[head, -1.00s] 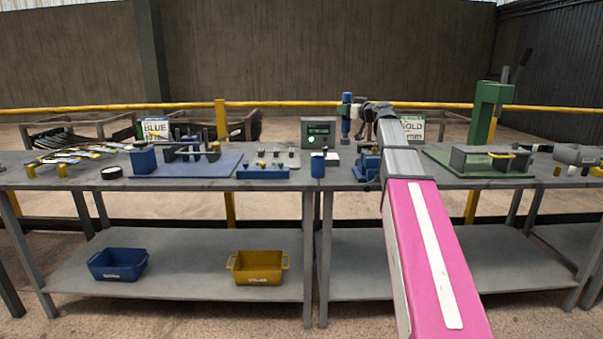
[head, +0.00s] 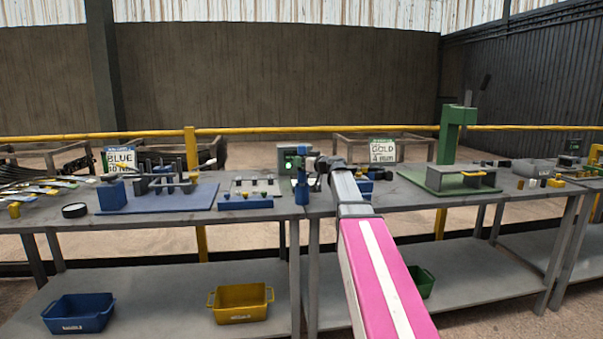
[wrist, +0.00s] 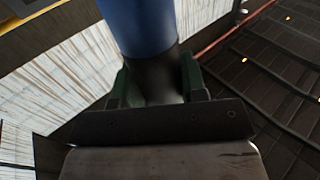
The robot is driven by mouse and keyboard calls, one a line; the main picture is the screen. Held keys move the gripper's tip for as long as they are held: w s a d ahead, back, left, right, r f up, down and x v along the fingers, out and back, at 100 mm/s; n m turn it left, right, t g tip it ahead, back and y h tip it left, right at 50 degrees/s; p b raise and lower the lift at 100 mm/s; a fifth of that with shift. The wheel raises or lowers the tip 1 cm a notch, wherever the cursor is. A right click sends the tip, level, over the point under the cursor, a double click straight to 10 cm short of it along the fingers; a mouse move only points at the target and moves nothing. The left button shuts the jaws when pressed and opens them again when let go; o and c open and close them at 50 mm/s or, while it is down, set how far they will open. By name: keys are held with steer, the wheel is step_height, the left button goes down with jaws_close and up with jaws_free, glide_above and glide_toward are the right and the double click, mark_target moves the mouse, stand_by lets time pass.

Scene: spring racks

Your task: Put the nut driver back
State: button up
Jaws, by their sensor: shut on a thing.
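The nut driver (head: 302,153), with a blue handle, stands upright in my gripper (head: 311,165) over the middle bench. In the wrist view its blue handle (wrist: 138,22) rises above a dark collar, and my gripper (wrist: 158,85) is shut on that collar. A small blue cup (head: 302,197) stands at the bench's front edge, directly below the nut driver in the head view. I cannot tell whether the driver's lower end is inside the cup or above it.
A blue fixture plate (head: 205,196) and a blue block with several pegs (head: 246,203) lie to the left. A grey control box with a green light (head: 288,158) stands behind. A green press (head: 452,145) is at right. Blue and yellow bins (head: 240,303) sit on the lower shelf.

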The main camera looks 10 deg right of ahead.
steer(key=shift+f, duration=1.9)
steer(key=o, duration=1.2)
steer(key=shift+f, duration=0.15)
steer(key=v, duration=1.2)
steer(key=shift+s, duration=0.1)
